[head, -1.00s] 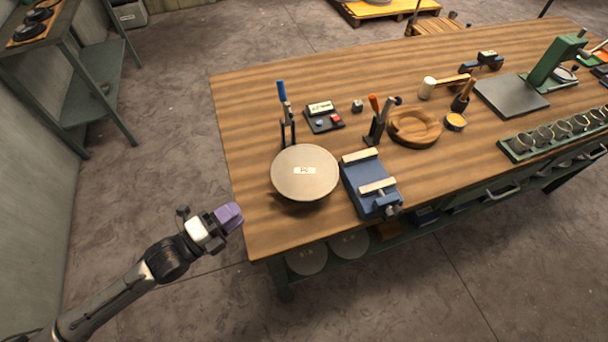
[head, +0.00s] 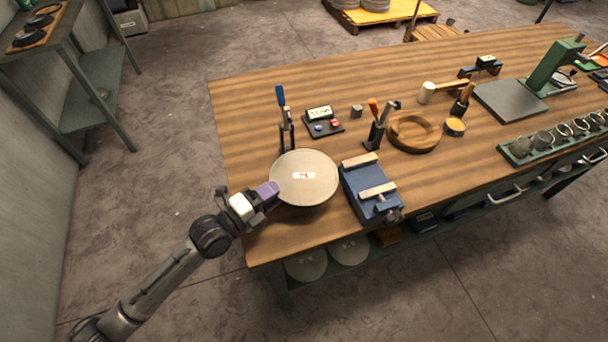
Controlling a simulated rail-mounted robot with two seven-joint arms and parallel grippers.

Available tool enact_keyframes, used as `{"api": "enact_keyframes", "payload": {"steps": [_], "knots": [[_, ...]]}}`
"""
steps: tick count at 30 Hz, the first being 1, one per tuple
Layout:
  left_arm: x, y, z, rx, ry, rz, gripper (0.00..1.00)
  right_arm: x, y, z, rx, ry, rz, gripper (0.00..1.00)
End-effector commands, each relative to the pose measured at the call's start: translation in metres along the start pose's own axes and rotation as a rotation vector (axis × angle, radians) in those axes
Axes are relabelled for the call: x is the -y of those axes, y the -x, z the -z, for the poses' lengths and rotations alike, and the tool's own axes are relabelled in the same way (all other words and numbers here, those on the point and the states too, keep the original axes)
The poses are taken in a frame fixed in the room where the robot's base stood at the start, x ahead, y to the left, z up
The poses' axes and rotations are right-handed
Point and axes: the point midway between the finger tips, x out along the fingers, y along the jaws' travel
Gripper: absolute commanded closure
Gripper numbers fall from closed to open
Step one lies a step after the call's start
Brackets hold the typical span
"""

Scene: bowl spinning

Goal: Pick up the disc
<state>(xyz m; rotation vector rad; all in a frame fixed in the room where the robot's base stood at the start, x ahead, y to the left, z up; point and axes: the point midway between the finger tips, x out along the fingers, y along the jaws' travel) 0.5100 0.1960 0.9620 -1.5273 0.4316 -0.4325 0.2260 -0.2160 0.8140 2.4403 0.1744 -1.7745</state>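The disc (head: 304,178) is a round, pale beige plate with a small white label on top. It lies flat, seemingly raised a little above the wooden table near its left front edge. My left gripper (head: 268,191), with purple fingertips, is at the disc's left rim. The fingertips overlap or touch the rim in the picture. Whether they are open or closed on it is too small to tell. What supports the disc is hidden beneath it. My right gripper is not in view.
A blue vise (head: 371,190) stands just right of the disc. A blue-handled tool (head: 284,115) stands upright behind it, next to a small black panel (head: 324,121). A wooden ring-shaped bowl (head: 413,131) is farther right. More discs (head: 306,264) sit on the shelf below.

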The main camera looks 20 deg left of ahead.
Motion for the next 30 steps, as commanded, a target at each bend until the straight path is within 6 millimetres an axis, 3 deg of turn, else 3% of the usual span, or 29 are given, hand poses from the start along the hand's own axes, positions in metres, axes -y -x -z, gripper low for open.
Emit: {"api": "enact_keyframes", "payload": {"steps": [6, 14, 25, 30], "knots": [[-0.001, -0.019, 0.000, 0.001, 0.001, 0.000, 0.67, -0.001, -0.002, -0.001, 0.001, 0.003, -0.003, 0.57], [0.000, -0.021, 0.000, 0.000, -0.001, -0.001, 0.67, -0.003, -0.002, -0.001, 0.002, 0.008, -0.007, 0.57], [0.000, -0.020, 0.000, 0.001, 0.000, -0.001, 1.00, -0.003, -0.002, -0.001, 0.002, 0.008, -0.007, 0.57], [0.000, -0.020, 0.000, 0.001, 0.000, -0.001, 1.00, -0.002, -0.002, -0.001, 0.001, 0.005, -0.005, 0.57]]}}
